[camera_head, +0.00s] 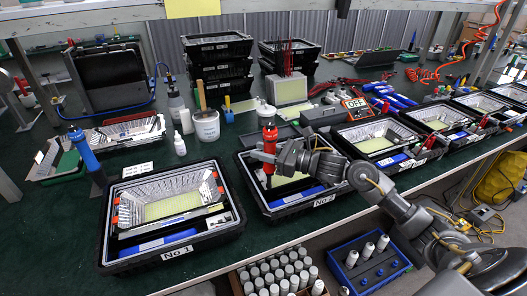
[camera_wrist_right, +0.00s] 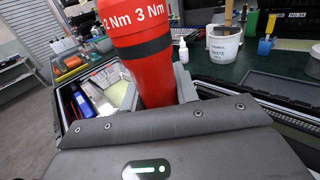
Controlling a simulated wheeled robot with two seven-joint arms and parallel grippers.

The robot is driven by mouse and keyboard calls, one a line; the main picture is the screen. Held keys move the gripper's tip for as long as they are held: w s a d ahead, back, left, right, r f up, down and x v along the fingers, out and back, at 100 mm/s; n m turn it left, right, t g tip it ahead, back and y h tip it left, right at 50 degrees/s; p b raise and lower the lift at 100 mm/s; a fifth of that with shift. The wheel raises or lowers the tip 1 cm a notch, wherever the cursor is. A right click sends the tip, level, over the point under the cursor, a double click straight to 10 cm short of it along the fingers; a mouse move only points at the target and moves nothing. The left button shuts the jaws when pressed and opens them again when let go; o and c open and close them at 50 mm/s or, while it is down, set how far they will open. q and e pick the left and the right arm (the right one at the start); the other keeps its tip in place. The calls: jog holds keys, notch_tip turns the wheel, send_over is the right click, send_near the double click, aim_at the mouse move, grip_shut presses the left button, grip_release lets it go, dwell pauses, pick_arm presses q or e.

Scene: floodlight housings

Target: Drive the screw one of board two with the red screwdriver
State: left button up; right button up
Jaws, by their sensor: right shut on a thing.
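The red screwdriver (camera_head: 269,136) stands upright over the left part of the black housing labelled No 2 (camera_head: 324,201). My right gripper (camera_head: 264,155) is shut on the screwdriver. In the right wrist view the red screwdriver (camera_wrist_right: 148,55), marked 2 Nm and 3 Nm, rises between the fingers of my right gripper (camera_wrist_right: 165,95). Board two (camera_head: 287,180) shows partly as a pale yellow-green panel inside the housing; my gripper and arm cover much of it. The screwdriver's tip and screw one cannot be made out. My left gripper is not in view.
The No 1 housing (camera_head: 172,257) stands to the left, with a blue screwdriver (camera_head: 84,150) upright beside it. A white tub (camera_head: 207,126) and a small bottle (camera_head: 180,145) stand behind. More open housings line the right. Trays of grey cylinders (camera_head: 277,273) sit below the front edge.

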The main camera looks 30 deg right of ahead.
jog(key=shift+s+f+b, duration=0.1)
jog(key=shift+f+b, duration=1.05)
jog(key=shift+b, duration=0.35)
dwell(3.1)
jog(key=shift+r, duration=0.15)
